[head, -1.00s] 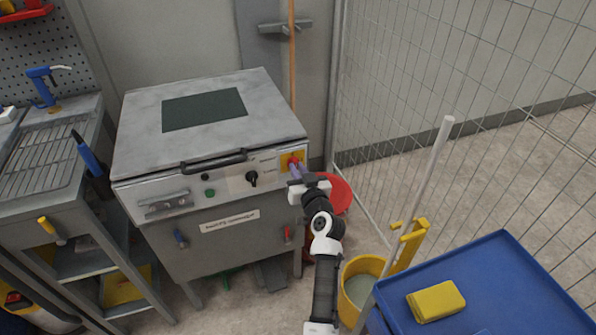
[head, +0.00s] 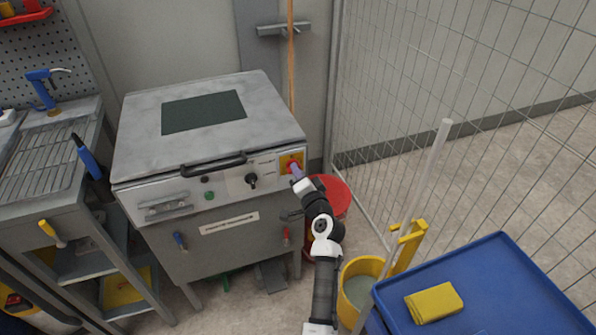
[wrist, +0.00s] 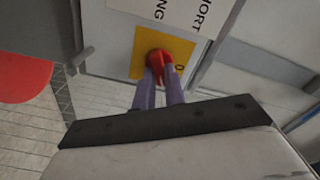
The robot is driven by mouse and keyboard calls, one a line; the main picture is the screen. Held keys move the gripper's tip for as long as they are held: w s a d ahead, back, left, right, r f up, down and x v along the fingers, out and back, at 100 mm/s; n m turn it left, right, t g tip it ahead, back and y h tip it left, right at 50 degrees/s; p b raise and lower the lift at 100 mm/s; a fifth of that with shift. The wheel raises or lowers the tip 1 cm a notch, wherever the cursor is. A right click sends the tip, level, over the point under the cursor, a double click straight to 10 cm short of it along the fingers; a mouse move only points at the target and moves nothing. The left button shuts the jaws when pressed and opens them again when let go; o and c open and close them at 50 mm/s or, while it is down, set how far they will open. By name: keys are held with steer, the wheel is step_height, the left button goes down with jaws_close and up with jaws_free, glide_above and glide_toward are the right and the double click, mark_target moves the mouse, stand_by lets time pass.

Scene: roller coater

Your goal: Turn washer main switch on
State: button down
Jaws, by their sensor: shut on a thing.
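The washer (head: 140,160) is a grey metal cabinet with a dark window in its lid. Its main switch is a red rotary knob on a yellow plate (head: 284,160) at the right end of the front panel. In the wrist view the red knob (wrist: 160,63) sits on the yellow plate (wrist: 180,47), with a "0" mark beside it. My gripper (wrist: 159,82) is shut on the knob, its two purple fingers on either side. In the head view my gripper (head: 294,168) hides most of the knob.
A black selector knob (head: 252,180) and a green button (head: 209,195) are left of the switch. A red bucket (head: 334,192) stands behind my arm. A yellow mop bucket (head: 354,290), a blue cart (head: 490,270) and a wire fence (head: 450,100) are on the right.

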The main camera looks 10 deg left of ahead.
steer(key=m+p, duration=0.2)
steer(key=m, duration=0.3)
steer(key=shift+f+m, duration=0.15)
steer(key=shift+m, duration=0.15)
stand_by(0.4)
steer(key=c, duration=1.5)
jaws_free()
steer(key=shift+o, duration=0.2)
steer(key=b+v, duration=0.3)
steer(key=v, duration=0.9)
